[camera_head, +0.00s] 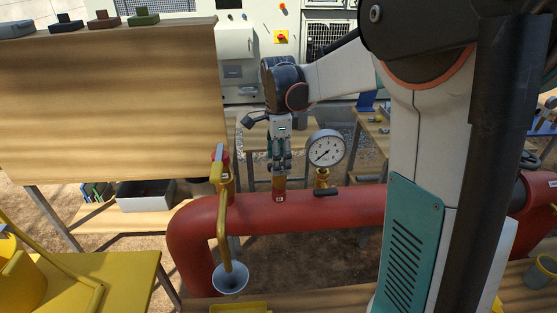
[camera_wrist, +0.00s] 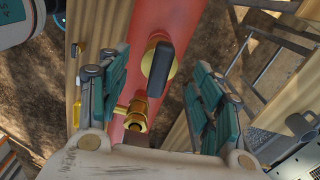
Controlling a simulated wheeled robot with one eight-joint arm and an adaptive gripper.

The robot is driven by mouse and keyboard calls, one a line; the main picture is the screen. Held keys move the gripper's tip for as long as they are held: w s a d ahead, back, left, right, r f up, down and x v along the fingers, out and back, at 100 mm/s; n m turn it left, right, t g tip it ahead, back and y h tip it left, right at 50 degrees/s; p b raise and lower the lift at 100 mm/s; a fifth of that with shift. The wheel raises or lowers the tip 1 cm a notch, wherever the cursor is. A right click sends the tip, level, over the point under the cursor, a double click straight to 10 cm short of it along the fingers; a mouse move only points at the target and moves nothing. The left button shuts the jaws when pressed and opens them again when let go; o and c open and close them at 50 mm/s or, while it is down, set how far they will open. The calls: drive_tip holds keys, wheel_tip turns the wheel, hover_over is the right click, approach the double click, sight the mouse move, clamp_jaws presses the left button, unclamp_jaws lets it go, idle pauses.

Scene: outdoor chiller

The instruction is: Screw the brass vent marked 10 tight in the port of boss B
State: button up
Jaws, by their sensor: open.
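I cannot read the tag's letter or any number 10 here. In the wrist view my gripper (camera_wrist: 158,90) has its teal-padded fingers spread apart. A small brass fitting (camera_wrist: 135,118) with an open round end shows between them, low in the picture. I cannot tell whether it is the vent or the boss port, or whether the fingers touch it.
A pressure gauge (camera_head: 326,149) stands on the red pipe (camera_head: 345,207) close right of my gripper. A wooden panel (camera_head: 110,105) fills the left. A black-topped brass part (camera_wrist: 160,68) shows in the wrist view.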

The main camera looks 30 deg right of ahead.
wheel_tip(320, 180, up, 10)
drive_tip(key=p, duration=0.6)
drive_tip(key=shift+r, duration=0.25)
